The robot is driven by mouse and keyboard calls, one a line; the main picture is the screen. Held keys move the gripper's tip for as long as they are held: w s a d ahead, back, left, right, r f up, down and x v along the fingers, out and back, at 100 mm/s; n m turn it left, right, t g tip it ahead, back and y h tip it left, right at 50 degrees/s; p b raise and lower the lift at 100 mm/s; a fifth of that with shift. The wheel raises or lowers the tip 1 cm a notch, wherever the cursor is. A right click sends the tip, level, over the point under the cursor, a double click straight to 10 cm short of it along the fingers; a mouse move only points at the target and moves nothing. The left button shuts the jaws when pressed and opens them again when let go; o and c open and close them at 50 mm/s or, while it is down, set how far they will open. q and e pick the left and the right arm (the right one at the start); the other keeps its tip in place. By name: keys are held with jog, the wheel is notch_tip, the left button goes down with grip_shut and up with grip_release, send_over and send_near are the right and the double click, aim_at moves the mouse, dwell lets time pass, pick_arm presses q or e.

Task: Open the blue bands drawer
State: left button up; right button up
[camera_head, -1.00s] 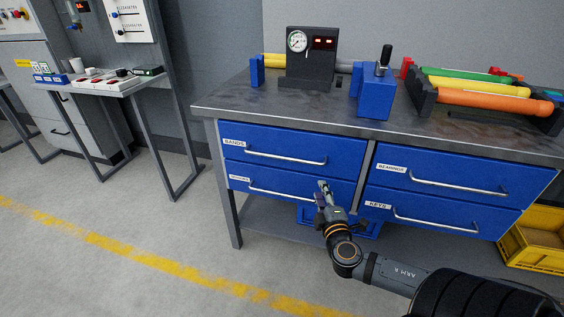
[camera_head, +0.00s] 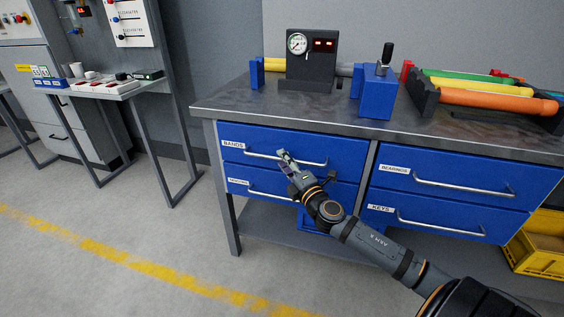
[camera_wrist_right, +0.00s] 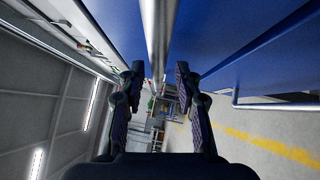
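The blue bands drawer (camera_head: 265,138) is the top left drawer of the workbench, with a white BANDS label (camera_head: 233,144) at its left end. It looks shut, level with the drawer below. Its silver bar handle (camera_head: 310,162) runs across the front and also shows in the right wrist view (camera_wrist_right: 157,35). My right gripper (camera_head: 286,158) is at the middle of this handle, partly covering it. In the right wrist view the two fingers (camera_wrist_right: 159,76) are apart, with the bar lined up between them. Whether they touch it is unclear. My left gripper is out of view.
A lower left drawer (camera_head: 240,185) with its own handle lies just below. The BEARINGS (camera_head: 455,180) and KEYS (camera_head: 430,220) drawers are to the right. A gauge box (camera_head: 308,60) and a blue vise (camera_head: 376,92) stand on the bench (camera_head: 235,102). Floor in front is clear.

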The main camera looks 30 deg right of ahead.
jog(key=shift+w+a+r, duration=0.1)
jog(key=shift+w+r, duration=0.1)
jog(key=shift+w, duration=0.55)
grip_shut()
